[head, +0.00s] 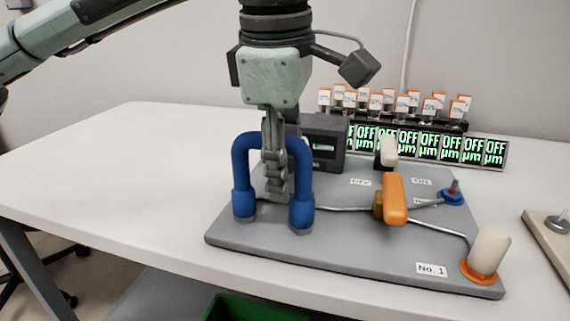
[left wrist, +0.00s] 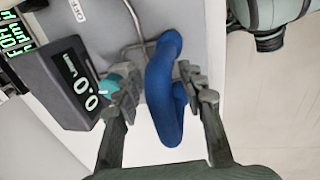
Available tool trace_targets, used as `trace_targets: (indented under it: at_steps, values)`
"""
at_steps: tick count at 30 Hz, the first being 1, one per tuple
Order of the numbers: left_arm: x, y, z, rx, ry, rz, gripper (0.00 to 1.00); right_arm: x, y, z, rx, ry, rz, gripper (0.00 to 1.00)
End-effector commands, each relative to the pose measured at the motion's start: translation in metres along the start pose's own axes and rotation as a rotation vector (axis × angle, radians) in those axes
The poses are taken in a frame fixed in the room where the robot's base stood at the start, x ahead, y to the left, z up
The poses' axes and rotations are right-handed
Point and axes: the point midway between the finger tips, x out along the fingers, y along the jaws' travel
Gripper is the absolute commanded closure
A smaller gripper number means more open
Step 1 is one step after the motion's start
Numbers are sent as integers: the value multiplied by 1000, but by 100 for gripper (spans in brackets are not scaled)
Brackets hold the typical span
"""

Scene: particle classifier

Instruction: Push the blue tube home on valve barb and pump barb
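The blue tube (head: 241,172) stands as an upright arch on the grey base plate. Its thick left end (head: 244,203) and right end (head: 302,215) sit over two short grey barbs; how deep they sit is hard to tell. A metal pipe runs from the right one to the orange-handled valve (head: 395,200). My left gripper (head: 276,188) points down at the top of the arch and hides its middle. In the left wrist view the fingers (left wrist: 160,85) straddle the blue tube (left wrist: 163,105), with a narrow gap at the left finger. My right gripper is out of view.
A dark display box (head: 322,140) stands close behind the arch. A row of green displays (head: 430,147) and labelled vials lines the back. The white table (head: 120,170) is clear at left.

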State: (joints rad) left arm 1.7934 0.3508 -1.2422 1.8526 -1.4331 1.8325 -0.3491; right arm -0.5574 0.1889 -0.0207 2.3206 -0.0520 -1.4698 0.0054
Motion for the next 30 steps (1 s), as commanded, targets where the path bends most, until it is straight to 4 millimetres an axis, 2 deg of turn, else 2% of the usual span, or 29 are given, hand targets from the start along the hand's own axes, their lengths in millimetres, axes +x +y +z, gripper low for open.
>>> trace_targets:
  at_steps: [4, 7, 15, 21, 25, 30]
  values:
    - [-5, 0, 0, 0, 0, 1, 60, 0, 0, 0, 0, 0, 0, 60]
    - [-17, 1, 0, -1, -1, 4, 60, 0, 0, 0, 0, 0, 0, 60]
    - [-74, 1, 0, -1, -1, 4, 60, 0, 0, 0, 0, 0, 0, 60]
    - [-107, 1, 0, -1, 0, 2, 60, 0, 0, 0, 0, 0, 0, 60]
    - [-117, 0, 0, 0, 0, 0, 60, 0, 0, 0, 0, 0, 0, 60]
    - [-120, 0, 0, 0, -1, -1, 60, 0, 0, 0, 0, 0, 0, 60]
